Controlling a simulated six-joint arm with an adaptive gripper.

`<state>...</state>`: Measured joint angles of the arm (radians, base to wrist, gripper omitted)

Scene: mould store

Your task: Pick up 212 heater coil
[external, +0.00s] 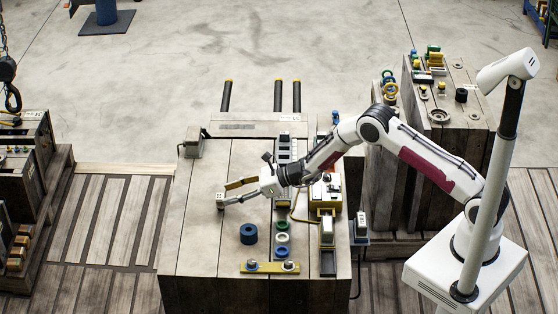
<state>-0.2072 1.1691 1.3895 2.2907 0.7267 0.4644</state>
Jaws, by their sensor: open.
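My gripper (229,194) reaches left over the wooden bench top (205,240), with its two fingers spread apart. A small grey block-like piece (220,201) shows right at the fingertips, near the lower finger. I cannot tell whether the finger touches it. No number is readable at this size, so I cannot tell for sure which thing is the 212 heater coil. A blue cylinder with a hole (249,235) stands on the bench below the gripper in the picture, apart from it.
Right of the blue cylinder lie a green ring (282,226), a white ring (282,239) and a blue ring (282,252). A yellow plate (270,268) with metal knobs lies at the front edge. Yellow-framed equipment (326,222) crowds the right. The bench's left side is mostly clear.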

